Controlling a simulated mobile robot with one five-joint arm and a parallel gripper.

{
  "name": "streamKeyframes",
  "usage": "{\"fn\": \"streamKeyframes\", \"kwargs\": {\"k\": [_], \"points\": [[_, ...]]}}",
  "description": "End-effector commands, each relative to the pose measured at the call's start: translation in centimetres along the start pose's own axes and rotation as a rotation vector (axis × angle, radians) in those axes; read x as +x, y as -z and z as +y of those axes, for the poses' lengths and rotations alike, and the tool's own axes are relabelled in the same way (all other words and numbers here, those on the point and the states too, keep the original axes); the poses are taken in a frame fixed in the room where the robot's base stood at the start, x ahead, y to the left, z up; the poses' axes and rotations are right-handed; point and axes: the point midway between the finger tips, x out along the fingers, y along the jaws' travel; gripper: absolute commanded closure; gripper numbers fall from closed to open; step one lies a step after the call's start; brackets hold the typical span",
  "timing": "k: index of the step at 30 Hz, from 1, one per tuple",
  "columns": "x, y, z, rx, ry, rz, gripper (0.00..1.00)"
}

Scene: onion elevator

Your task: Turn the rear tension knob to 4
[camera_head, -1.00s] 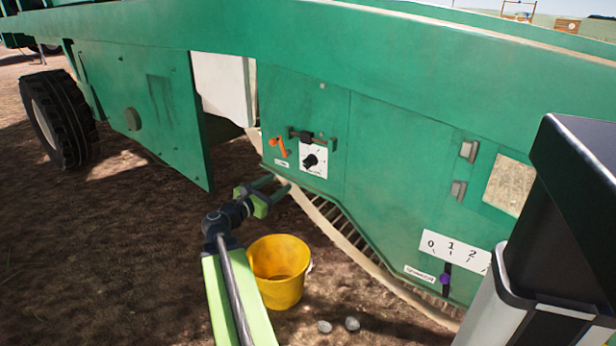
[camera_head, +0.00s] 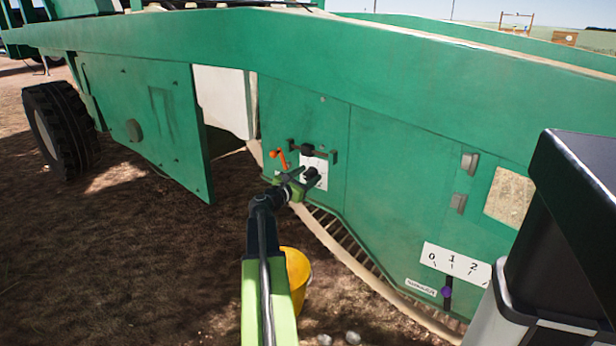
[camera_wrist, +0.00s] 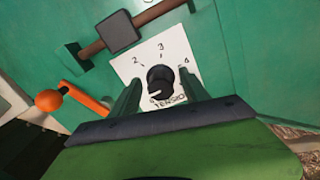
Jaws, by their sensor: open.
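The black tension knob (camera_wrist: 160,80) sits on a white dial plate (camera_wrist: 178,50) marked 2, 3 and 4, with the word TENSION partly covered below. A pale mark on the knob faces the lower left, away from the 4. My gripper (camera_wrist: 160,76) is open, with one green finger on each side of the knob; I cannot tell whether they touch it. In the head view my gripper (camera_head: 305,175) is in front of the dial plate (camera_head: 315,160) on the green machine panel, and it hides part of the plate.
An orange handle (camera_head: 278,157) and a black-gripped bar (camera_head: 307,150) are close to the dial. A yellow bucket (camera_head: 298,272) stands on the ground behind my arm. Another scale plate (camera_head: 450,262) with a purple-tipped lever (camera_head: 446,292) is at the lower right.

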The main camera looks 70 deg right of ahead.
Motion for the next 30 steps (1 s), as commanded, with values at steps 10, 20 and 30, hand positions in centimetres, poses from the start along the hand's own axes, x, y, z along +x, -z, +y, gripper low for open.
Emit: {"fn": "streamKeyframes", "kwargs": {"k": [10,20,30], "points": [[0.15,-0.01,-0.07,0.000,0.001,0.000,0.57],[0.16,-0.02,-0.11,0.000,0.002,0.000,1.00],[0.17,-0.02,-0.18,0.031,0.003,0.000,1.00]]}}
